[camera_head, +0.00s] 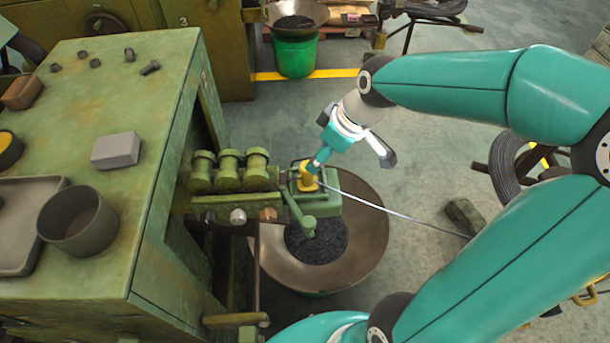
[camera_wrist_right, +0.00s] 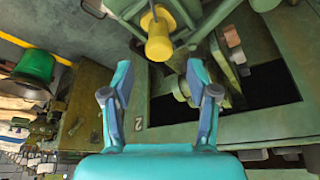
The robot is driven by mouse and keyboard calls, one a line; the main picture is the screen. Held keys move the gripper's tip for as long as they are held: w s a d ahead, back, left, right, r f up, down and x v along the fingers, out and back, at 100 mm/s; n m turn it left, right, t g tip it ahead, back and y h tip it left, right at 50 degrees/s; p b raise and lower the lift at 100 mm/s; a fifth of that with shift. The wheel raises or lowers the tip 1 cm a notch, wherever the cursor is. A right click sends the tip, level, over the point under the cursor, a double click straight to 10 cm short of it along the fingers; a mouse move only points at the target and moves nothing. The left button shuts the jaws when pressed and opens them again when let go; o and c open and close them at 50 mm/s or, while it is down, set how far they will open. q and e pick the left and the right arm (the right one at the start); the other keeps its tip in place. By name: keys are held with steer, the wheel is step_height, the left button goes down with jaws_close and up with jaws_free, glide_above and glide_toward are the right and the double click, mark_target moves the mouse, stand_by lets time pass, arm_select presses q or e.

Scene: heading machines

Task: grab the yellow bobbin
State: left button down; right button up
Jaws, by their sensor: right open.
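The yellow bobbin (camera_head: 307,182) sits at the green machine's small head, above the round bronze pan. The bobbin lies in line with the gap, just beyond the fingertips. My left gripper is not in view.
Green rollers (camera_head: 228,170) and a lever with a knob (camera_head: 308,226) crowd the bobbin. A thin wire (camera_head: 400,212) runs from there to the right. The pan (camera_head: 368,240) holds dark pieces. A green bench (camera_head: 160,75) with a cup (camera_head: 75,225) stands left.

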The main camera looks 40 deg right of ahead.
mark_target(305, 173)
steer(key=x, duration=1)
steer(key=shift+w+f, duration=0.1)
steer(key=shift+w, duration=0.25)
jaws_close()
